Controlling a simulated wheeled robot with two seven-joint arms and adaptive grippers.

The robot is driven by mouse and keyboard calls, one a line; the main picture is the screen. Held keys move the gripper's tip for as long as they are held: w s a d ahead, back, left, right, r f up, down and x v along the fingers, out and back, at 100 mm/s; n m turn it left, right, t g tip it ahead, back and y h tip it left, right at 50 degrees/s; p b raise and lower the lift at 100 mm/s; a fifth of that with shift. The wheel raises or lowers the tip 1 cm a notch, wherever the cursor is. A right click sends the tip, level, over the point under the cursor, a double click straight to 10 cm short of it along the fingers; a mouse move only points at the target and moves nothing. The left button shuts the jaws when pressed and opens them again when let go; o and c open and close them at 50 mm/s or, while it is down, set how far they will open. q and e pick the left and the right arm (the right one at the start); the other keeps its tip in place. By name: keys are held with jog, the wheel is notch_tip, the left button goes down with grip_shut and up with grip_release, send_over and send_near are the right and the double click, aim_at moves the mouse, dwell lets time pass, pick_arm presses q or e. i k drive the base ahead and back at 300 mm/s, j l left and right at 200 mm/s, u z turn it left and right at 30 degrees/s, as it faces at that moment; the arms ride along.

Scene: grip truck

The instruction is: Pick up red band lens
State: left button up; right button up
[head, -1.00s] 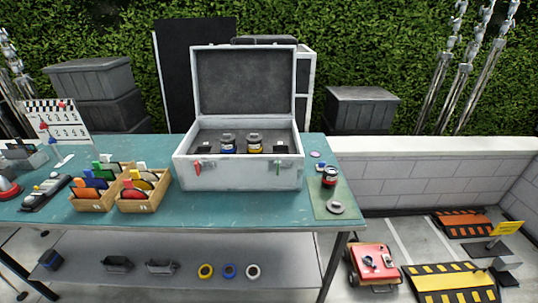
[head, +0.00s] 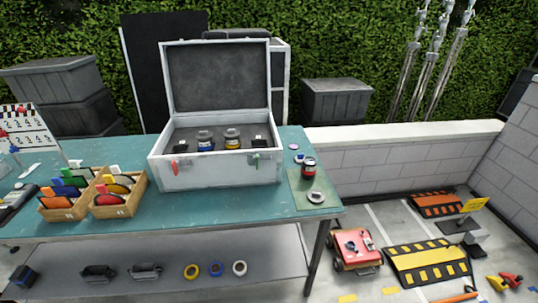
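A dark lens with a red band (head: 309,169) stands upright on a green mat (head: 301,197) at the right end of the teal table. A round grey-white ring or cap (head: 315,197) lies in front of it on the mat. An open white case (head: 215,171) stands left of the mat. Neither of my grippers shows in the head view.
Wooden boxes (head: 121,203) with coloured discs stand on the teal table (head: 190,220), left of the case. Rolls of tape lie on the lower shelf (head: 130,292). A red cart (head: 355,252) and yellow-black ramp (head: 428,262) are on the floor at right.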

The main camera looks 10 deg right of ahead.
aim_at(308, 166)
jog(key=l+u, duration=0.3)
jog(key=l, duration=0.35)
jog(key=l+u, duration=0.25)
jog(key=l, duration=0.45)
jog(key=l+u, duration=0.3)
jog(key=l, duration=0.4)
jog(key=k+l+u, duration=0.15)
jog(key=l+u, duration=0.15)
jog(key=l, duration=0.35)
